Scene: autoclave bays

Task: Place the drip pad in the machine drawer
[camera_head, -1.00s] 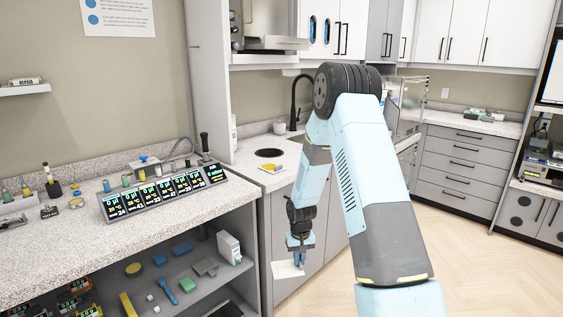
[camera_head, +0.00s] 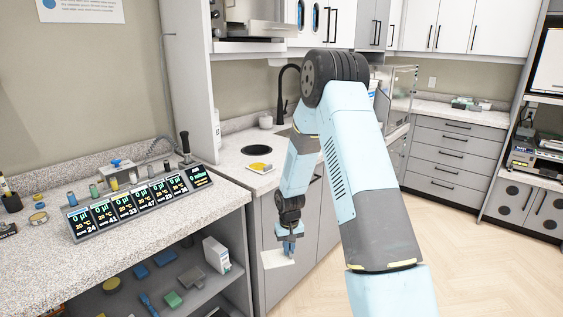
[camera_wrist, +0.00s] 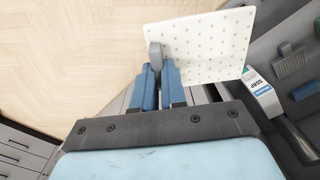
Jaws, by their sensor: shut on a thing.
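A cream-white square pad with rows of small dots, which looks like the drip pad (camera_wrist: 215,45), is held in my gripper (camera_wrist: 158,62). The blue fingers are shut on a grey tab at the pad's edge. In the head view my gripper (camera_head: 289,249) hangs low in front of the grey cabinet doors, with the pad (camera_head: 277,259) below it, clear of any surface. Which drawer is the machine drawer I cannot tell. A metal, glass-fronted machine (camera_head: 400,95) stands at the back, partly hidden by my arm.
A speckled counter (camera_head: 130,228) with a row of displays (camera_head: 135,206) is at left. Its open shelf holds a white box (camera_head: 216,256) and several small items. The wrist view shows a soap box (camera_wrist: 262,92) close to the pad. Grey drawers (camera_head: 455,160) stand at back right; open floor lies before them.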

